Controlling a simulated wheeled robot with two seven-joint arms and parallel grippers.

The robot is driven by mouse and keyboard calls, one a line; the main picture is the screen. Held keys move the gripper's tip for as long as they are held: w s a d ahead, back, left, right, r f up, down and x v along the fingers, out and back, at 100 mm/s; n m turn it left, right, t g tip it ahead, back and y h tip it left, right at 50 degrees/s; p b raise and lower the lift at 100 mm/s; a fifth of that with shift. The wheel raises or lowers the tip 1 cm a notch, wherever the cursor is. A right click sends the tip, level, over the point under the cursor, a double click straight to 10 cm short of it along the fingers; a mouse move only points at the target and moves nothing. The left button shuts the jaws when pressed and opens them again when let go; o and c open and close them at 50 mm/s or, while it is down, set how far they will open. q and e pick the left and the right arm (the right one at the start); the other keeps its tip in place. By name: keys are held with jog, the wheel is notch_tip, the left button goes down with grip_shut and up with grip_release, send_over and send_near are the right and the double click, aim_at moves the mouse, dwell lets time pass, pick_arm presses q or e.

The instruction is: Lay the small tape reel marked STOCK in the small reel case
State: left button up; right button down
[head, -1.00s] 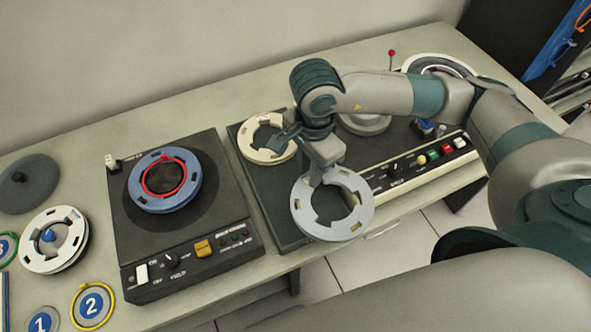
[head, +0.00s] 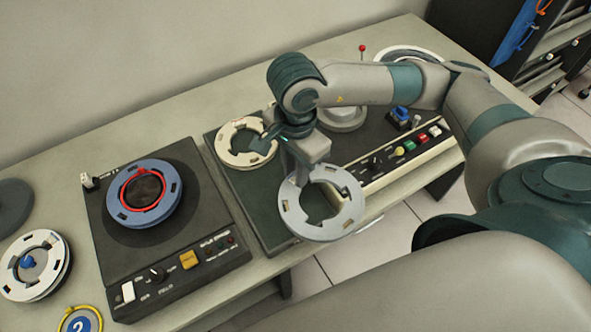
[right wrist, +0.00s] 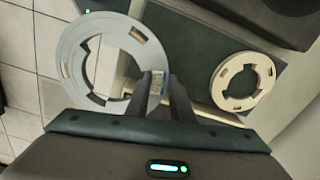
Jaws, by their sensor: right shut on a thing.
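My right gripper (head: 304,176) is shut on the rim of a light grey reel (head: 348,207) and holds it above the front of the dark green panel. In the right wrist view, my gripper (right wrist: 160,84) pinches the edge of this grey reel (right wrist: 70,58). A small label shows between the fingers, but I cannot read it. The reel's large centre opening is empty. No case that I can clearly identify as the small reel case shows. My left gripper is not in view.
A cream reel (head: 226,152) lies on the green panel (head: 246,196). Left of it, a black deck (head: 205,212) carries a blue reel (head: 122,208) with a red ring. A white reel (head: 56,283) with a blue hub is at far left. Buttons and knobs line the right-hand panel (head: 372,178).

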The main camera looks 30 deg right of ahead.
jog(key=shift+r+p, duration=1)
jog(key=shift+r, duration=2.15)
jog(key=n, duration=0.2)
jog(key=w+f+n+b, duration=0.1)
jog(key=n, duration=0.1)
jog(key=shift+w+d+f+b, duration=0.1)
jog(key=shift+w+f+b, duration=0.1)
jog(key=shift+b, duration=0.1)
jog(key=shift+w+d+f+n+b, duration=0.1)
jog(key=shift+w+f+n+b, duration=0.4)
jog(key=shift+n, duration=1.35)
jog(key=shift+w+d+f+n+b, duration=0.1)
jog(key=shift+w+f+n+b, duration=0.4)
jog(key=shift+n, duration=1.4)
jog(key=shift+w+d+f+n+b, duration=0.15)
jog(key=shift+w+n+b, duration=0.6)
jog(key=shift+n, duration=1.1)
jog(key=shift+s+f, duration=0.1)
